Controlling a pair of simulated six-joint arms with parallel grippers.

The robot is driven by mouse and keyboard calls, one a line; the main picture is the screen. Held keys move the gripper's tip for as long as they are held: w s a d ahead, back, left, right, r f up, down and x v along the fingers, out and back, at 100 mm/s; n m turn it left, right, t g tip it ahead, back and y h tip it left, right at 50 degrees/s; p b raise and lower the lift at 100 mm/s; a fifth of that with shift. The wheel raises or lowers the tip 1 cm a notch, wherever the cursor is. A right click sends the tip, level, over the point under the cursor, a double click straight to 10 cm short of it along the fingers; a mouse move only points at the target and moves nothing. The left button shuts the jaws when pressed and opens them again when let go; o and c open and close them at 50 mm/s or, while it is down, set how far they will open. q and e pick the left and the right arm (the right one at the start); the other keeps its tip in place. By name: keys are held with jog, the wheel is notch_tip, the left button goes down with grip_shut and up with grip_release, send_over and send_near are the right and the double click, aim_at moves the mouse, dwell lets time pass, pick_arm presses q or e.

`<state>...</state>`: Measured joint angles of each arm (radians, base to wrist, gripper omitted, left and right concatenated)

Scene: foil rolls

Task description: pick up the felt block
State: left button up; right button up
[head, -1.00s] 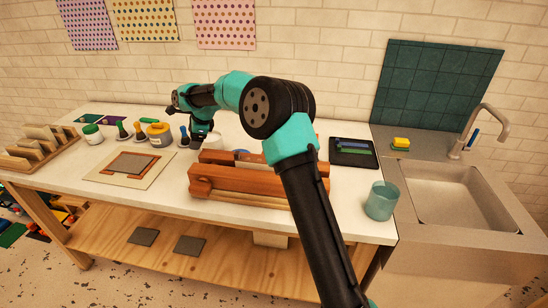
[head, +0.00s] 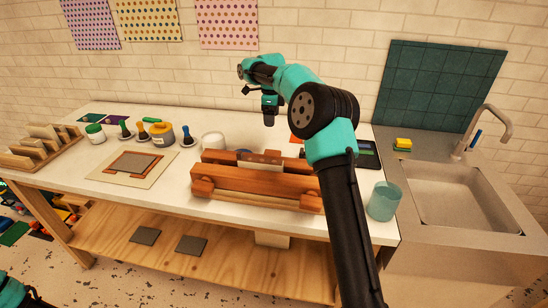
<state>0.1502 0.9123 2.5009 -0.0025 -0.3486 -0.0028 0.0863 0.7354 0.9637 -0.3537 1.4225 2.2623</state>
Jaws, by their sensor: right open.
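I cannot tell for sure which thing is the felt block. A flat orange piece (head: 296,138) lies farther back, partly covered by my right arm. My right gripper (head: 269,121) points down over the back of the white table, behind the wooden frame. It is open, and nothing shows between its fingers. Only a bit of my left arm shows in the lower left corner, and its gripper is out of the picture.
A board with a grey plate (head: 136,163) lies farther left. A teal cup (head: 384,201) stands at the right near the sink (head: 460,195).

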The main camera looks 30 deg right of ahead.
aim_at(272, 152)
notch_tip(272, 152, down, 12)
jog(key=shift+f, duration=0.15)
dwell(0.5)
jog(key=shift+s+f, duration=0.2)
jog(key=shift+f, duration=2.35)
jog(key=shift+c, duration=0.2)
jog(key=c, duration=1)
